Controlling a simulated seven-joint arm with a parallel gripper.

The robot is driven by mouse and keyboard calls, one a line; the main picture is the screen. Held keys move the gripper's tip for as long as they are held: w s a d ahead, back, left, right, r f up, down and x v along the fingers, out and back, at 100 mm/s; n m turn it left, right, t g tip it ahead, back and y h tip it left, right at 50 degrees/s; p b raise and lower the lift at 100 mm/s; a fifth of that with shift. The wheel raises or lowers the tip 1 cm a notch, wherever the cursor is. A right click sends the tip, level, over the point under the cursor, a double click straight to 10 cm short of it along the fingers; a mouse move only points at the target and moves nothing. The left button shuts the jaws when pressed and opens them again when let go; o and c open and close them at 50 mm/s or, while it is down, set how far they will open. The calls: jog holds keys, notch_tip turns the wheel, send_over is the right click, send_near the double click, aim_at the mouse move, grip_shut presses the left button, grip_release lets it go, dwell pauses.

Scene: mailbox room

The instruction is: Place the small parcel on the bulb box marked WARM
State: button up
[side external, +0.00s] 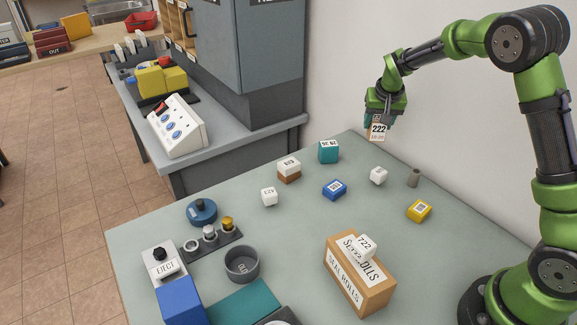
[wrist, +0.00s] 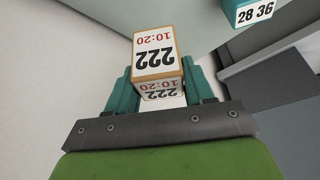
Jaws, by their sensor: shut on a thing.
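My gripper (side external: 381,115) is shut on a small parcel (side external: 377,131), high above the back of the table. In the wrist view the parcel (wrist: 156,52) has tan edges and white labels reading 222 and 10:20, and it sits between the teal fingers of my gripper (wrist: 160,84). No box with a readable WARM mark shows. Small boxes on the table are a teal one (side external: 328,152), a blue one (side external: 334,189) and a yellow one (side external: 419,211); the blue and yellow labels are too small to read. The teal box (wrist: 250,12) reads 28 36 in the wrist view.
A tan SEAL ROLLS box (side external: 375,297) carries a white parcel marked 722 (side external: 364,247).

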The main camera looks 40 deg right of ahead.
jog(key=s+a+r+n+y, duration=0.1)
jog(key=a+r+n, duration=0.15)
jog(key=a, duration=0.85)
jog(key=s+a+r+n+t+y, duration=0.1)
jog(key=s+a+r+n, duration=0.15)
jog(key=a, duration=0.75)
jog(key=s+a+r+n+y, duration=0.1)
jog(key=a+r+n, duration=0.15)
jog(key=a, duration=0.85)
jog(key=s+a+n+g+y, duration=0.1)
jog(key=s+a+n+y, duration=0.2)
jog(key=s+a+n, duration=1.15)
jog(key=m, duration=0.5)
send_over(177, 295)
jog(key=shift+s+f, duration=0.1)
jog(key=shift+f, duration=2.05)
jog(key=shift+f, duration=0.1)
